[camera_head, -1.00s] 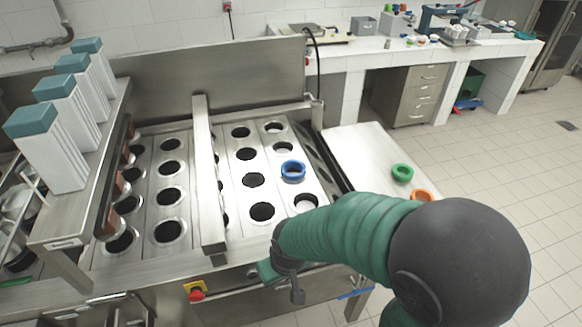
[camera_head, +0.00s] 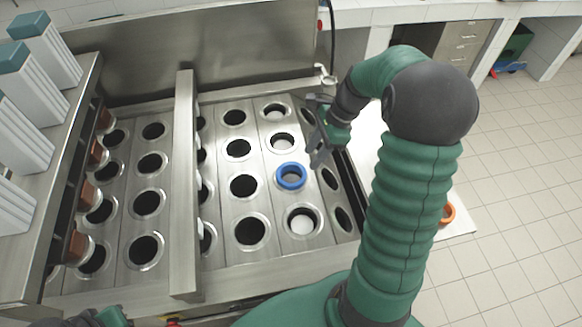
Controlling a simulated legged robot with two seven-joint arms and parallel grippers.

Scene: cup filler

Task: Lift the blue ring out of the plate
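My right gripper (camera_head: 314,135) is above the plate's right edge, up and to the right of the ring. Its fingers look spread, with nothing between them, and it is apart from the ring. My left gripper (camera_head: 100,318) only just shows at the bottom left edge, so its fingers cannot be made out.
A raised steel bar (camera_head: 184,190) runs along the plate left of the ring. An orange ring (camera_head: 449,213) lies on the white side table (camera_head: 462,225), partly behind my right arm. Other plate holes are around the blue ring.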

